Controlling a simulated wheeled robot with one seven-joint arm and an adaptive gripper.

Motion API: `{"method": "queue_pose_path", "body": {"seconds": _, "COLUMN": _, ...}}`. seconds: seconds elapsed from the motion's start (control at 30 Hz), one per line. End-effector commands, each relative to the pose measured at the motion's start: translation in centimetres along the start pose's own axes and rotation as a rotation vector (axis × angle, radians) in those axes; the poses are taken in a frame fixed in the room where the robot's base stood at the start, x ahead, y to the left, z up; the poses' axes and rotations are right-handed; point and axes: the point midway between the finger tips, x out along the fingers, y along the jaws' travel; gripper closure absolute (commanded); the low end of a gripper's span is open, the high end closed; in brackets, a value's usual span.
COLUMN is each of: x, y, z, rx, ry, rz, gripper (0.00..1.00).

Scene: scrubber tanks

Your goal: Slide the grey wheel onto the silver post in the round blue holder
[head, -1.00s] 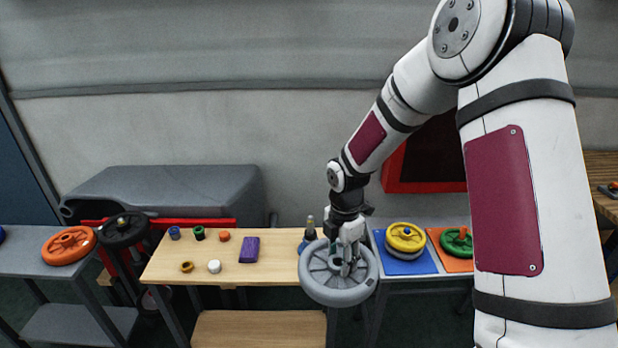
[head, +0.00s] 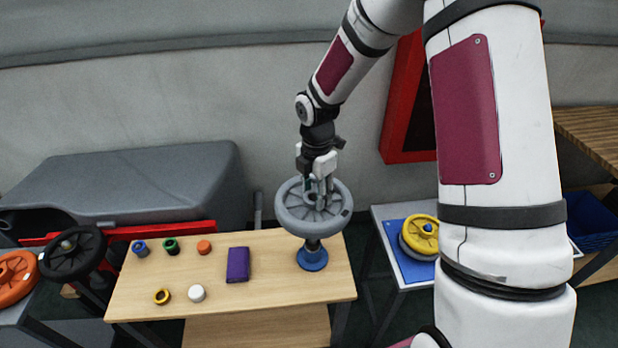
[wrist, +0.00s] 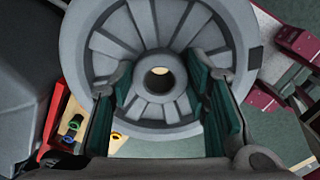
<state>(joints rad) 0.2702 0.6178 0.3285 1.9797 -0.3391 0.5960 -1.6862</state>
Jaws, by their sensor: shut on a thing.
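The grey wheel (head: 289,219) is held roughly flat by my gripper (head: 320,188), which is shut on it near its hub. In the head view the wheel is above the round blue holder (head: 312,260), which stands near the right end of the wooden table. A short dark part of the post (head: 313,243) shows between wheel and holder; the wheel hides its top. In the wrist view the wheel (wrist: 105,62) fills the upper middle, with green finger pads on both sides of its hub. Something pale shows through the hub hole; I cannot tell whether it is the post.
A purple block (head: 238,264) and several small coloured pieces lie on the table (head: 270,290) left of the holder. A yellow wheel (head: 421,238) rests on a blue mat to the right. Black (head: 72,254) and orange (head: 17,273) wheels are at the left.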

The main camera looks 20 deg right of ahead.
Motion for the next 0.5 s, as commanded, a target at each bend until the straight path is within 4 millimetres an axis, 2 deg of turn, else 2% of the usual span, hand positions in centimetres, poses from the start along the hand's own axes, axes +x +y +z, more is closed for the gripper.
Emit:
{"method": "queue_pose_path", "body": {"seconds": 0.17, "x": 0.8, "y": 0.0, "z": 0.0, "rx": -0.001, "ry": 0.0, "rz": -0.001, "gripper": 1.0}}
{"method": "queue_pose_path", "body": {"seconds": 0.5, "x": 3.9, "y": 0.1, "z": 0.0, "rx": -0.002, "ry": 0.0, "rz": -0.001, "gripper": 1.0}}
